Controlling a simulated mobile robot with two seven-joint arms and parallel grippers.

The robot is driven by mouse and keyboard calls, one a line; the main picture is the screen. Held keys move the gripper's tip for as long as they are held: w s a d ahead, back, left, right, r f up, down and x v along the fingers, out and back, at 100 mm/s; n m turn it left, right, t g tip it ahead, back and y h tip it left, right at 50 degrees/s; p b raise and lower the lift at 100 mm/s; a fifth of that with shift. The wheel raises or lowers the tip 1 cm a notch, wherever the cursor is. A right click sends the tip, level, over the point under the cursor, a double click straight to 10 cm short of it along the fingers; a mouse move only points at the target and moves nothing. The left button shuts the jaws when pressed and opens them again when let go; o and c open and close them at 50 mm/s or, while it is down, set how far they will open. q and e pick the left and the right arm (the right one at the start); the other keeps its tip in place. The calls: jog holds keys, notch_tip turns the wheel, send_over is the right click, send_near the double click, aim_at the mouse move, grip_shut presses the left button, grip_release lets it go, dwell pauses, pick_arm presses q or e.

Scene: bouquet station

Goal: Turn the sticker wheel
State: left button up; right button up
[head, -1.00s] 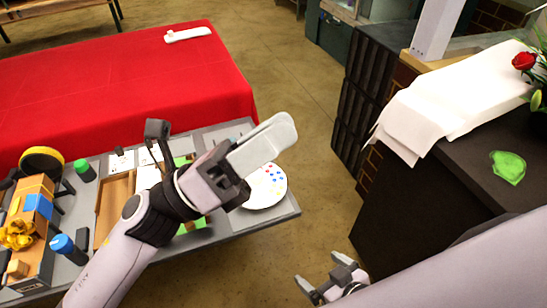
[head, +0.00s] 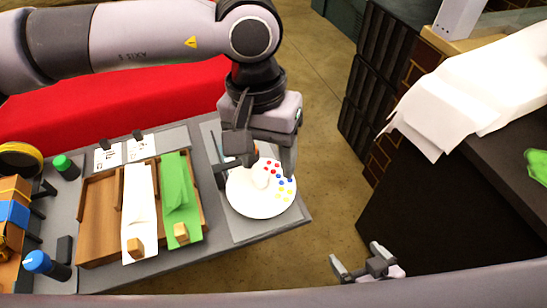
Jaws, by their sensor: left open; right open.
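The sticker wheel (head: 262,203) is a white round disc with red, blue and yellow dots on its right side and a pale knob near its middle. It lies on the right end of the grey table. My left gripper (head: 258,168) points down over the wheel's far part, fingers apart, one toward the left edge and one near the dots. It hides part of the far rim; I cannot tell whether it touches the wheel. My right gripper (head: 362,266) is open and empty, low over the floor, right of the table.
Left of the wheel, a wooden tray (head: 100,222) holds white paper (head: 138,205) and green paper (head: 180,200) with wooden blocks. Green-capped (head: 66,167) and blue-capped (head: 45,264) bottles stand further left. A dark counter (head: 430,220) with white sheets (head: 460,95) is at the right.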

aim_at(260, 175)
pick_arm(q)
jog(key=shift+w+a+r+m+t+y, duration=0.2)
jog(key=shift+w+a+t+y, duration=0.1)
jog(key=shift+w, duration=0.25)
jog(key=shift+w+a+r+m+t+y, duration=0.1)
jog(key=shift+w+a+m+t+y, duration=0.15)
jog(key=shift+w, duration=0.3)
jog(key=shift+a+f+p, duration=0.1)
jog(key=shift+f+p, duration=0.45)
jog(key=shift+f, duration=3)
jog(key=c, duration=1.1)
